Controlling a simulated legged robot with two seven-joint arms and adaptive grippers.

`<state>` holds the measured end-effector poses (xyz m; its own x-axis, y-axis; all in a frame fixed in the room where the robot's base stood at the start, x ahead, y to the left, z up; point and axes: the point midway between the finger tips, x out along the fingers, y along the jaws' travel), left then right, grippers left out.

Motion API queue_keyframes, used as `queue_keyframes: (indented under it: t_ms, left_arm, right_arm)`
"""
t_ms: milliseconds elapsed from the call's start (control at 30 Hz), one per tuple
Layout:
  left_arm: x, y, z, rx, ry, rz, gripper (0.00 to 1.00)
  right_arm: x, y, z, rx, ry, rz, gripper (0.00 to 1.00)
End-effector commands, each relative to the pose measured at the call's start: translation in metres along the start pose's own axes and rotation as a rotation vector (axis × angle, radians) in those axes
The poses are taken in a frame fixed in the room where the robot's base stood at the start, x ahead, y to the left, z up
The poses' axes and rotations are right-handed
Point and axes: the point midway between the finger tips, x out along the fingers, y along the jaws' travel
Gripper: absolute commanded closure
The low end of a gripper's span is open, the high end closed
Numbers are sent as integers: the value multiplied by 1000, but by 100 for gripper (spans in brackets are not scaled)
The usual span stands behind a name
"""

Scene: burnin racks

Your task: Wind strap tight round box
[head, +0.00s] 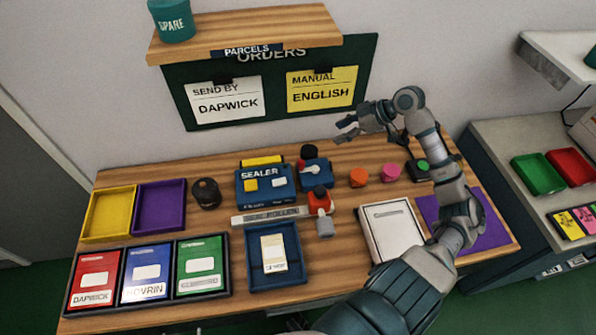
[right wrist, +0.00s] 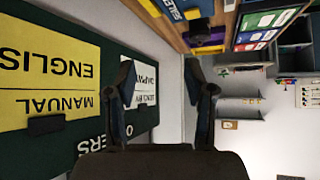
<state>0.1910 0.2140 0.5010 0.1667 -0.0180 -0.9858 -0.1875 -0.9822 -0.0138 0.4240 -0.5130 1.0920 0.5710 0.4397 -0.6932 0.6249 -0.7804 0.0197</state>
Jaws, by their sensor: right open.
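A flat white box (head: 392,232) lies on the right part of the table, partly on or beside a purple mat (head: 492,232). I cannot make out a strap round it. Small orange (head: 357,178) and pink (head: 391,173) round pieces stand behind it; I cannot tell whether either is a strap. My right gripper (head: 346,127) is raised in front of the order board, above the back of the table and well away from the box. Its two fingers stand apart with nothing between them in the right wrist view (right wrist: 162,85). My left gripper is not in view.
A blue sealer (head: 264,186), a red-and-black tool (head: 320,203) and a blue tray (head: 275,283) fill the table's middle. Yellow (head: 109,213) and purple (head: 160,208) trays and coloured folders are left. The order board (head: 222,124) and a shelf (head: 245,32) stand behind.

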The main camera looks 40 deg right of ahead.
Motion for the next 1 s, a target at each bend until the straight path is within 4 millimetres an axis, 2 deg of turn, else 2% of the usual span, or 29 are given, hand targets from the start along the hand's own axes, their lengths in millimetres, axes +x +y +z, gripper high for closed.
queue_keyframes:
  t_ms: [33,100,200,367,467,1000]
  left_arm:
    - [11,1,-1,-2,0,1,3]
    - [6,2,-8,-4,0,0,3]
    - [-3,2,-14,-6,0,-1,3]
    - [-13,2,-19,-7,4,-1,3]
    - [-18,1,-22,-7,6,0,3]
    - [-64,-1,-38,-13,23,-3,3]
  right_arm:
    - [23,1,24,8,-10,-7,46]
    - [36,2,38,13,-16,-11,46]
    - [45,3,47,16,-21,-14,46]
    - [52,2,48,16,-21,-14,46]
    - [64,1,46,13,-23,-14,46]
    - [186,0,50,16,-19,-14,46]
